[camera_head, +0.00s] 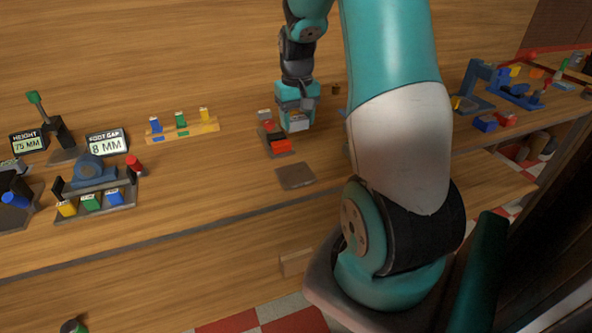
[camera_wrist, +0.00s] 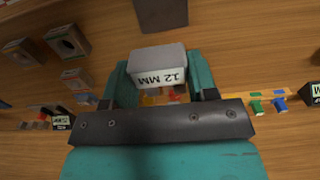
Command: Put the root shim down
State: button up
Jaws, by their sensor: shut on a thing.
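My gripper (camera_head: 297,112) is above the middle of the wooden bench (camera_head: 225,180). It also shows in the wrist view (camera_wrist: 158,72), where its two teal fingers are shut on a grey block marked 12 MM (camera_wrist: 155,57), which I take for the root shim. The block also shows under my gripper in the head view (camera_head: 299,125). From these views I cannot tell whether the block touches anything below it. A dark flat plate (camera_head: 296,176) lies on the bench nearer the front edge; it shows at the top of the wrist view (camera_wrist: 162,14).
A dark tray with red pieces (camera_head: 279,146) lies just below my gripper in the head view. A wooden rack with coloured tabs (camera_head: 182,133) stands left. A display reads ROOT GAP 8 MM (camera_head: 107,142), another HEIGHT 75 MM (camera_head: 28,142). Bare bench lies left of the plate.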

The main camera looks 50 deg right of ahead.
aim_at(297, 176)
notch_tip(297, 176, down, 16)
jog(key=shift+r+p, duration=0.1)
jog(key=shift+p, duration=0.9)
jog(key=o, duration=0.9)
